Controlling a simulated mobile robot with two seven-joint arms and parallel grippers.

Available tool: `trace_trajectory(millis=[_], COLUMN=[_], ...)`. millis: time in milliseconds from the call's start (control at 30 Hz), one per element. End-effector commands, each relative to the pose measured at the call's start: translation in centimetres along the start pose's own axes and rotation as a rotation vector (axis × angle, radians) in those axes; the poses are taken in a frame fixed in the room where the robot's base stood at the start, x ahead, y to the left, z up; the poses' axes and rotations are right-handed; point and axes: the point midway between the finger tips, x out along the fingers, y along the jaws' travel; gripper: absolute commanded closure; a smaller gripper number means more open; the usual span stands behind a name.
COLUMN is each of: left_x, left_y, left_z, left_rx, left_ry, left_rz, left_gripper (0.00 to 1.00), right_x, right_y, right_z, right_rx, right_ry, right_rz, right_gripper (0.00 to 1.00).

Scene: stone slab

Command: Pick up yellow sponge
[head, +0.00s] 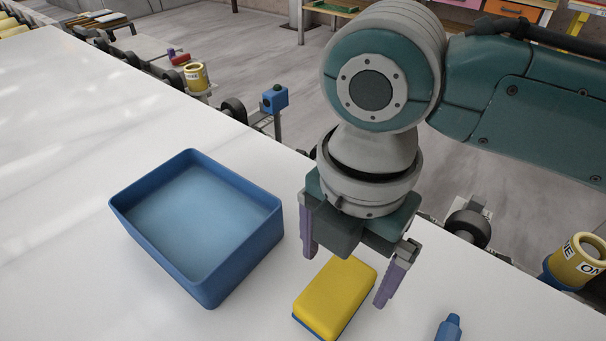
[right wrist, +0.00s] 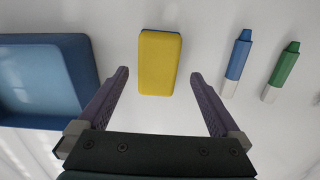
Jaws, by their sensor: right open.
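The yellow sponge (head: 336,296) lies on the white slab, to the right of the blue bin, with a blue layer along its lower edge. My right gripper (head: 345,276) is open and empty above the sponge, its two purple fingers spread to either side. In the right wrist view the sponge (right wrist: 160,62) lies ahead of the open fingers (right wrist: 159,75), between their lines and apart from both. My left gripper is in neither view.
The empty blue bin (head: 268,240) stands left of the sponge and close to my right gripper. A blue marker (right wrist: 237,62) and a green marker (right wrist: 284,70) lie right of the sponge. The slab (head: 60,230) is clear at left. Conveyor rollers run beyond its far edge.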

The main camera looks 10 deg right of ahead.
Motion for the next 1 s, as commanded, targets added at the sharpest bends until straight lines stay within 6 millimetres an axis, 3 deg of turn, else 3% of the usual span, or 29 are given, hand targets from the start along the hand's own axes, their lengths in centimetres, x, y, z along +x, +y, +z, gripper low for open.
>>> trace_trajectory(millis=[333, 667, 1000], left_x=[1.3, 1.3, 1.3], left_y=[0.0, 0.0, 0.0], left_z=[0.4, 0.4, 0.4], left_rx=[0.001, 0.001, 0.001], left_ry=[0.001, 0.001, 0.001], left_rz=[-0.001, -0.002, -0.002], left_gripper=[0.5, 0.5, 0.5], right_x=[4.9, 5.5, 5.5], right_y=[0.2, 0.2, 0.2], right_z=[-0.5, -0.5, -0.5], right_rx=[0.002, 0.0, 0.001], right_ry=[0.0, -0.001, -0.001], right_rz=[-0.001, 0.001, 0.001], right_gripper=[0.0, 0.0, 0.38])
